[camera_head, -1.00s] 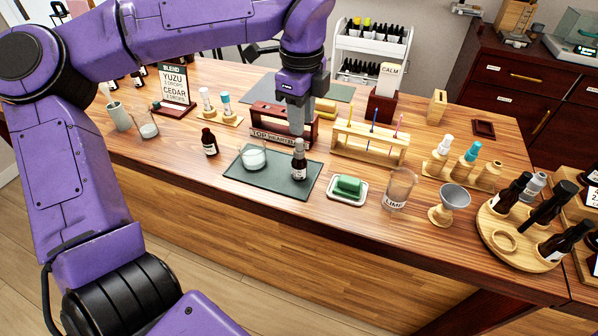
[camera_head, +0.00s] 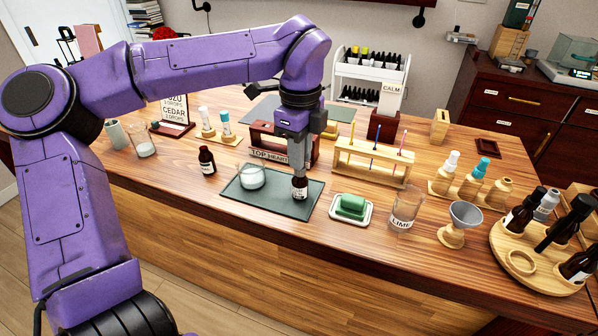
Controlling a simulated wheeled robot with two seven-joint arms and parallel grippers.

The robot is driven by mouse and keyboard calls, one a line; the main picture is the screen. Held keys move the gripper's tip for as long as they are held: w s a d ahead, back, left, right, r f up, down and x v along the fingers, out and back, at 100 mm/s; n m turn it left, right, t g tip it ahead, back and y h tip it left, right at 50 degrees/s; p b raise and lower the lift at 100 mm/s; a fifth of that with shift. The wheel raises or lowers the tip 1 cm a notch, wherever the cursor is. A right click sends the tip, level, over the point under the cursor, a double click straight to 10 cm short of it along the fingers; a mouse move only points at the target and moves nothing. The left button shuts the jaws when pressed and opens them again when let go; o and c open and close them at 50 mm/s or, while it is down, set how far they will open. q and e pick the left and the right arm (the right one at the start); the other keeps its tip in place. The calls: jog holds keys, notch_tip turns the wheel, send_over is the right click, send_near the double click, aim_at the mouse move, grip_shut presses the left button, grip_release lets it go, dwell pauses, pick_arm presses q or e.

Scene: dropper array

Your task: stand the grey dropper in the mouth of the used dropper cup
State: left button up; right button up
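A brown dropper bottle (camera_head: 300,189) stands upright on the dark green mat (camera_head: 270,204). The grey dropper top seen on it a second ago is now hidden behind my fingers. My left gripper (camera_head: 299,168) points straight down over the bottle's neck, its fingers around or in front of the dropper; whether they grip it I cannot tell. A clear glass labelled LIME (camera_head: 404,210) stands to the right, and a grey-green cup (camera_head: 117,133) stands at the far left. No label shows which one is the used dropper cup. My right gripper is out of view.
A jar of white stuff (camera_head: 251,177) stands on the mat left of the bottle. A small brown bottle (camera_head: 207,161) stands left of the mat.

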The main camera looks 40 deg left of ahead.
pick_arm(q)
jog(key=shift+r+p, duration=0.3)
jog(key=shift+r, duration=0.35)
notch_tip(320, 180, up, 8)
jog(key=p, duration=0.5)
jog(key=shift+p, duration=0.3)
dwell(1.2)
